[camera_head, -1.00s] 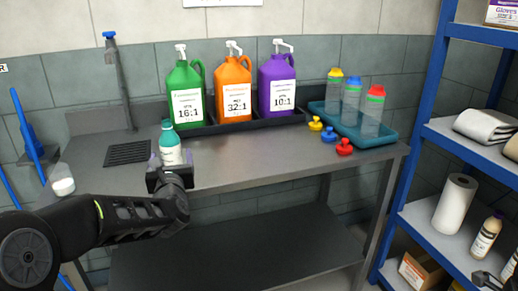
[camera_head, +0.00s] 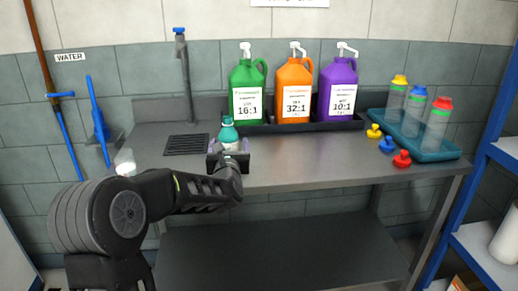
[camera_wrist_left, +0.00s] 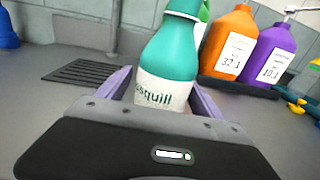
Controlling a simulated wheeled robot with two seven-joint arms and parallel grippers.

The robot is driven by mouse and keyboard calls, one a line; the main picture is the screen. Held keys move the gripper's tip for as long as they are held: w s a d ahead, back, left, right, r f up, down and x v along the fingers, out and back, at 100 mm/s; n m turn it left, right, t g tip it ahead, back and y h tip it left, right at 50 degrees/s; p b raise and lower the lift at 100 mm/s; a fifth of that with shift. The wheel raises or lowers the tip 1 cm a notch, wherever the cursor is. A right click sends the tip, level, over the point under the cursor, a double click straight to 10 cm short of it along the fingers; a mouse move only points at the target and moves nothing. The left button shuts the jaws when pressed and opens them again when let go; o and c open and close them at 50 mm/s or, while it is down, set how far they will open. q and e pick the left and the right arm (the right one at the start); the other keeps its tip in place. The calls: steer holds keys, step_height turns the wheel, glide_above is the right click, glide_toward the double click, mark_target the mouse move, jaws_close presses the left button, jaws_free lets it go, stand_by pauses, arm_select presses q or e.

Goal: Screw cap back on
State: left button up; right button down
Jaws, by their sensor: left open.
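A teal bottle (camera_head: 229,136) with a white label stands upright on the steel bench (camera_head: 300,172), in front of the green jug. In the left wrist view the bottle (camera_wrist_left: 168,65) fills the middle, and its top is cut off by the frame edge. I cannot tell whether a cap is on it. My left gripper (camera_head: 229,152) is open, with one finger on each side of the bottle's lower part. I cannot tell whether the fingers touch it. A small whitish object (camera_head: 125,161) stands at the bench's left end, partly behind my arm. My right gripper is not in view.
Green (camera_head: 248,92), orange (camera_head: 295,92) and purple (camera_head: 338,92) pump jugs stand in a dark tray behind. A teal tray (camera_head: 445,152) with clear bottles is at the right. Yellow, blue and red pieces (camera_head: 387,145) lie before it. A drain grate (camera_head: 187,144) is left of the bottle.

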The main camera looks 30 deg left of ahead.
arm_select(q)
steer(key=c, duration=1.5)
steer(key=shift+r, duration=0.2)
steer(key=shift+c, duration=0.2)
steer(key=shift+r+p, duration=0.35)
steer(key=shift+r, duration=4.45)
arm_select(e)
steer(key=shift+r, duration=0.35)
arm_select(q)
steer(key=o, duration=0.9)
jaws_close()
